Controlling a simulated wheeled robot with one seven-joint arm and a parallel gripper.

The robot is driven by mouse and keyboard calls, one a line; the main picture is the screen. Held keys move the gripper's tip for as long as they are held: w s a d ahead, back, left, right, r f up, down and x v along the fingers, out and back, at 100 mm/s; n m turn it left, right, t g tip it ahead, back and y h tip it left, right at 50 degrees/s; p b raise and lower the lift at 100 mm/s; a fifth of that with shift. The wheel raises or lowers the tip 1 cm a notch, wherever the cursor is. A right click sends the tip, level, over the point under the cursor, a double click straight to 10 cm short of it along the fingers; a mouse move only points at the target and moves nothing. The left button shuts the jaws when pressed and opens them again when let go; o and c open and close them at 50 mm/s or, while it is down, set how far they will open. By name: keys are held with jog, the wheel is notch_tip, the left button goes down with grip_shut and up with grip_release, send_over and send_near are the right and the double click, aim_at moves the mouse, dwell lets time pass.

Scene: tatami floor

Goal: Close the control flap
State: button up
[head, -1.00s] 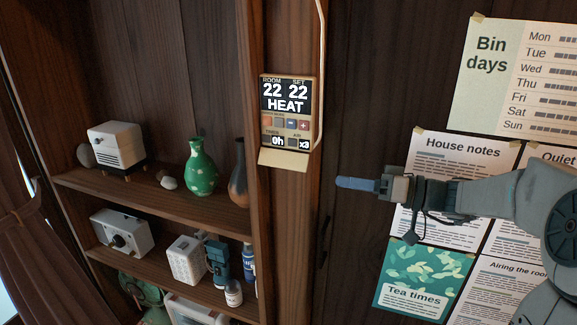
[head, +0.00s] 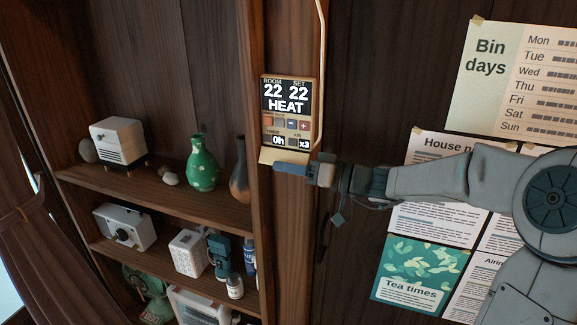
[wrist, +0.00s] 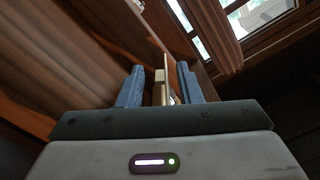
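The control panel (head: 286,105) is a beige-framed unit on the wooden post, with a dark display reading 22, 22 and HEAT and a row of small buttons. Its pale control flap (head: 284,156) hangs open at the bottom edge, tilted outward, leaving the lower controls exposed. My gripper (head: 292,170) is at the flap's lower edge, reaching in from the right and overlapping part of it. In the wrist view my gripper (wrist: 160,88) has its two blue fingers apart. Beige edges of the panel or flap show between them; I cannot tell whether they touch.
A shelf (head: 165,195) at the left holds a green vase (head: 202,165), a dark vase (head: 239,172) and a white box (head: 118,141). A pale cable (head: 321,60) runs down beside the panel. Paper notices (head: 430,270) hang on the wall at the right, behind my arm.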

grip_shut()
